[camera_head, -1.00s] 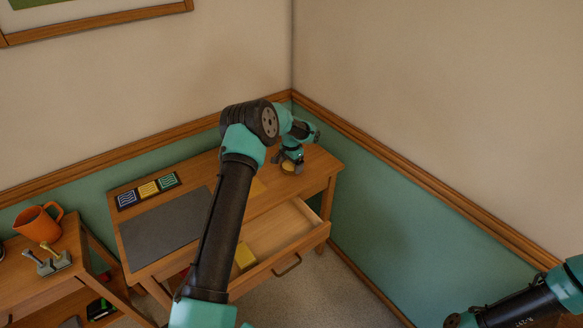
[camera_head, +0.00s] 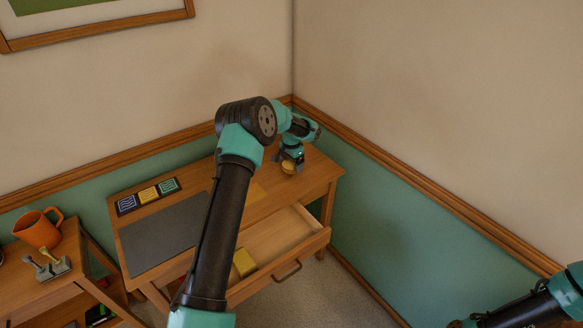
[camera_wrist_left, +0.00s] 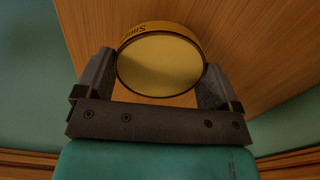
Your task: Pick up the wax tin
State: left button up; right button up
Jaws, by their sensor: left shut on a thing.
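The wax tin (camera_wrist_left: 160,64) is a round yellow tin with dark lettering on its side. It sits between the two fingers of my left gripper (camera_wrist_left: 157,80), which is shut on it. In the head view the tin (camera_head: 289,168) shows small and yellow under the left gripper (camera_head: 288,163), over the back right part of the desk. I cannot tell for sure how far it is above the desk top. Only part of my right arm shows at the lower right edge; its gripper is out of the picture.
The desk (camera_head: 240,208) has an open drawer (camera_head: 275,247) with a yellow block (camera_head: 245,262) in it. A grey mat (camera_head: 165,233) and several patterned tiles (camera_head: 149,195) lie left on the desk. Walls close in behind and right.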

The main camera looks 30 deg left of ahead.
pick_arm(q)
jog(key=s+d+r, duration=0.1)
jog(key=s+d, duration=0.7)
jog(key=s, duration=0.5)
jog(key=shift+s+d, duration=0.15)
jog(key=shift+s, duration=0.05)
jog(key=shift+r, duration=0.1)
